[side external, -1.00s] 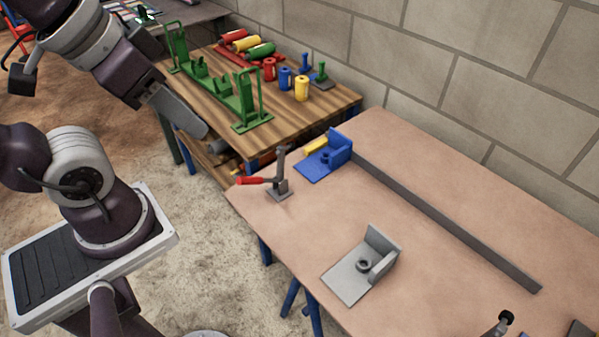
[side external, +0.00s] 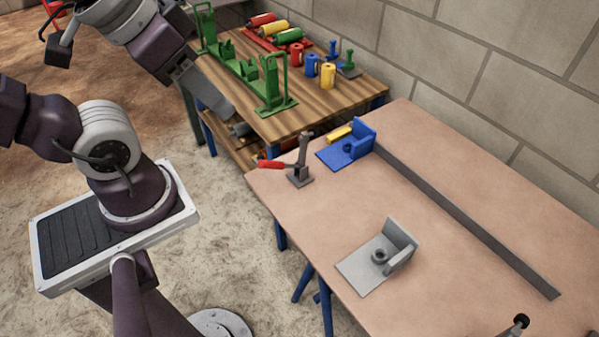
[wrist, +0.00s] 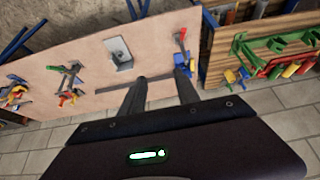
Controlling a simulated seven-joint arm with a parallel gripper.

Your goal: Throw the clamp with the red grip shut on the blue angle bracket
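The clamp with the red grip (side external: 270,164) stands near the table's left edge. Its grey upright arm (side external: 304,147) is raised, and the red grip points left, away from the bracket. The blue angle bracket (side external: 346,150) lies to its right at the back edge, apart from the clamp. In the side view my gripper (side external: 212,98) hangs left of the clamp, touching neither object.
A grey angle bracket (side external: 372,266) lies mid-table. A long dark bar (side external: 470,222) runs along the back edge. A wooden bench (side external: 330,105) with green frames and coloured cylinders stands behind left. More clamps (wrist: 67,78) show at left in the wrist view. Much tabletop is clear.

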